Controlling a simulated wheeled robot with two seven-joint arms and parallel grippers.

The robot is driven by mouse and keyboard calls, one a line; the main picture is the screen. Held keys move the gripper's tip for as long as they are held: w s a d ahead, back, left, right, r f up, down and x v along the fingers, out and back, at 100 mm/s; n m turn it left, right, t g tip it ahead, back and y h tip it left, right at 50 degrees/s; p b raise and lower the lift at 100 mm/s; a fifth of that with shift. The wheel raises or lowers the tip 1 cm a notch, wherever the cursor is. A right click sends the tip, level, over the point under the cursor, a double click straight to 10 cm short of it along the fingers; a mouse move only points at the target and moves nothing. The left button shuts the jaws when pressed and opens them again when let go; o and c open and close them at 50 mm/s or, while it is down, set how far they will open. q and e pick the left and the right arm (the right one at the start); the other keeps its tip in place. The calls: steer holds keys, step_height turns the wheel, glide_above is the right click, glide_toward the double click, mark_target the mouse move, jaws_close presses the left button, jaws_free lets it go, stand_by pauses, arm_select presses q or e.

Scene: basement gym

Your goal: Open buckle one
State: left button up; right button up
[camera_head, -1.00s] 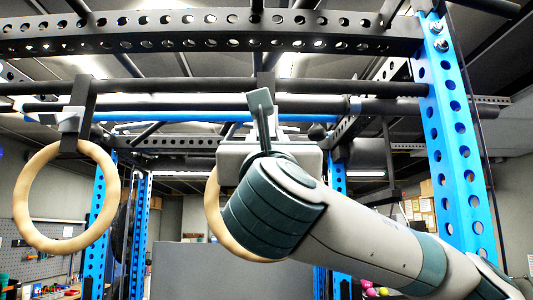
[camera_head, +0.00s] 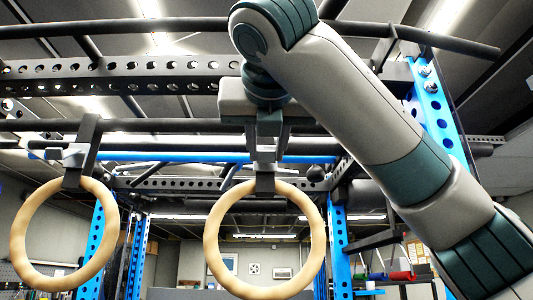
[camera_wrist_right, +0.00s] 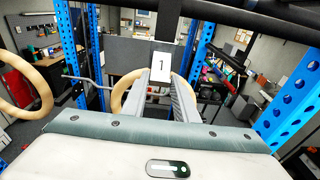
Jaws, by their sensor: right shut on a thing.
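Two wooden rings hang from black straps in the head view, a right ring (camera_head: 317,240) and a left ring (camera_head: 20,240). A pale buckle (camera_head: 265,154) sits above the right ring on its black strap (camera_head: 265,184). My right gripper (camera_head: 268,146) reaches down from above, its fingers shut on this buckle. In the right wrist view a white card marked "1" (camera_wrist_right: 160,66) shows between the fingertips of that gripper (camera_wrist_right: 160,80), with the ring behind. The fingers partly hide the buckle. My left gripper is not in view.
A second pale buckle (camera_head: 73,155) holds the left ring. A dark horizontal bar (camera_head: 170,125) runs close behind my right gripper. A perforated black beam (camera_head: 110,77) crosses above, and a blue upright (camera_head: 432,115) stands to the right, near my right arm.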

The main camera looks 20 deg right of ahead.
steer(key=shift+r, duration=0.15)
steer(key=o, duration=1.1)
steer(key=shift+c, duration=0.2)
steer(key=shift+s+a+b, duration=0.2)
steer(key=shift+s+b, duration=0.35)
steer(key=shift+s, duration=0.15)
arm_select(q)
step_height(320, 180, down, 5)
steer(key=b, duration=0.4)
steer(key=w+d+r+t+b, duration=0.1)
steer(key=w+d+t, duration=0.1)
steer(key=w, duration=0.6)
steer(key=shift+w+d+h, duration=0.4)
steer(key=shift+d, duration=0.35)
arm_select(e)
steer(key=v, duration=1.6)
steer(key=shift+r, duration=0.2)
